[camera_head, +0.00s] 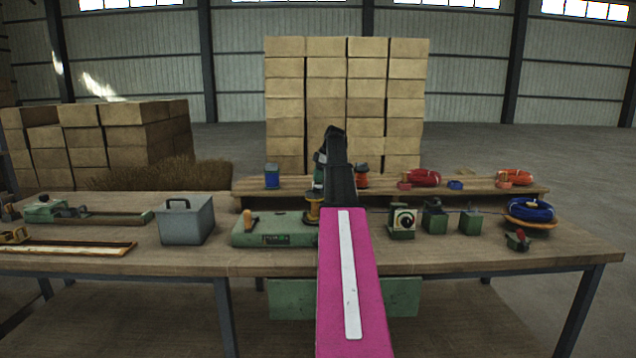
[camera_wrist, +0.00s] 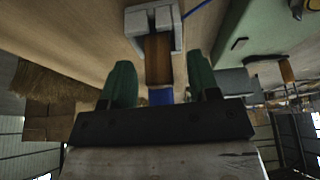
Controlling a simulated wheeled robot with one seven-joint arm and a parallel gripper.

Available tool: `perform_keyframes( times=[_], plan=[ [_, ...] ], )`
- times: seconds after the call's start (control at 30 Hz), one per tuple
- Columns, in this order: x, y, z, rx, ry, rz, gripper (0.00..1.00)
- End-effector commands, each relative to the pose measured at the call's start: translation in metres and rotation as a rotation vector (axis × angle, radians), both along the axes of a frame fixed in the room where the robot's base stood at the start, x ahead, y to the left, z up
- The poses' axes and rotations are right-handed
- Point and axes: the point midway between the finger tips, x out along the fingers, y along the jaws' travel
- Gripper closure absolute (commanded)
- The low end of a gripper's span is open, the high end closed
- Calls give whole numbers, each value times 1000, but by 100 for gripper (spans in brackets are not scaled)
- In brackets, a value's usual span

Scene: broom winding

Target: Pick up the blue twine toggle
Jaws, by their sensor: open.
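In the wrist view a brown wooden piece with a blue end (camera_wrist: 160,97) stands out from a grey bracket (camera_wrist: 138,21). I take it for the blue twine toggle. A thin blue strand runs from the bracket toward the top edge. My gripper (camera_wrist: 160,62) is open, one dark green finger on each side of the piece. A gap shows on both sides, and I cannot tell the depth between them. In the head view my pink and black arm covers the middle of the bench, and I cannot make out the toggle there.
A green machine (camera_head: 275,232) and a grey metal box (camera_head: 184,222) stand left of my arm on the bench. Small green units (camera_head: 434,219) stand on the right. A raised shelf (camera_head: 480,190) behind carries coils and a blue block (camera_head: 272,176).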

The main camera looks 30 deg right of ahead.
Motion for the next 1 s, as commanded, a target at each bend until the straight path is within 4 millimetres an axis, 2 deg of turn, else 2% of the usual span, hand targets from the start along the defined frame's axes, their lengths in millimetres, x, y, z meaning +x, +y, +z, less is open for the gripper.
perform_keyframes(
  times=[0.2, 0.23, 0.3, 0.4, 0.77, 1.0],
  plan=[
    [1, 1, -2, 0, -1, 0, 45],
    [1, 0, -2, 0, -1, 0, 48],
    [0, 0, -2, 0, 0, 0, 71],
    [0, 0, -2, 0, 0, 0, 97],
    [1, 0, 0, 0, 0, 0, 98],
    [1, 0, 20, 0, -1, 0, 98]
  ],
)
